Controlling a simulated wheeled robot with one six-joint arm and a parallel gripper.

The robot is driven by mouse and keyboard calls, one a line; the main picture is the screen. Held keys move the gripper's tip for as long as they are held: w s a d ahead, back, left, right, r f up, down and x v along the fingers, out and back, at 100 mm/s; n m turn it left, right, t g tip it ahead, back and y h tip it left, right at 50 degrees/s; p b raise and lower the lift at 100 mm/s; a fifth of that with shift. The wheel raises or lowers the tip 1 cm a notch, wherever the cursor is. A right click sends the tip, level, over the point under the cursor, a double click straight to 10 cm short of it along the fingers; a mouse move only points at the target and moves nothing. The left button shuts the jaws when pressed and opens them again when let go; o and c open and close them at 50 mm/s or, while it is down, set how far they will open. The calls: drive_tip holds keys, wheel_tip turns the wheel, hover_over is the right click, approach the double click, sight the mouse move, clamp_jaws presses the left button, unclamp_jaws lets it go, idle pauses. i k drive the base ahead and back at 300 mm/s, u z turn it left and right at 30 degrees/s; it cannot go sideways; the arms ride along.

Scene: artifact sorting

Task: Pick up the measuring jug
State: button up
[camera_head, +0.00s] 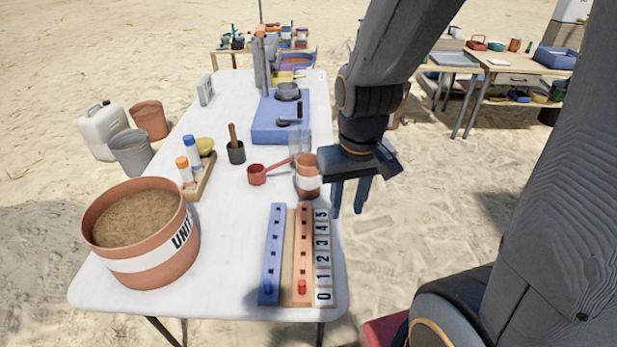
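A clear, see-through vessel (301,142), which looks like the measuring jug, stands on the white table (225,245) near its right edge. It is partly hidden behind a terracotta cup with a white band (308,184), so its handle and markings cannot be made out. My gripper (349,197) points down just right of the cup, around the table's right edge. Its two fingers are apart with nothing between them. Whether it touches the cup cannot be told.
A red long-handled scoop (257,175) lies left of the cup. A peg board (289,260) with numbers lies in front. A large soil-filled bucket (143,235) stands front left. A blue device (281,120) stands behind. Bare white table lies between bucket and board.

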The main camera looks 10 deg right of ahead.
sight(300, 136)
drive_tip(key=u, duration=0.5)
drive_tip(key=k, duration=1.1)
drive_tip(key=z, duration=0.75)
drive_tip(key=i, duration=0.75)
drive_tip(key=z, duration=0.95)
drive_tip(key=i, duration=1.2)
drive_tip(key=u, duration=0.6)
drive_tip(key=i, duration=1)
drive_tip(key=u, duration=1.05)
drive_tip(key=i, duration=0.3)
drive_tip(key=u, duration=0.4)
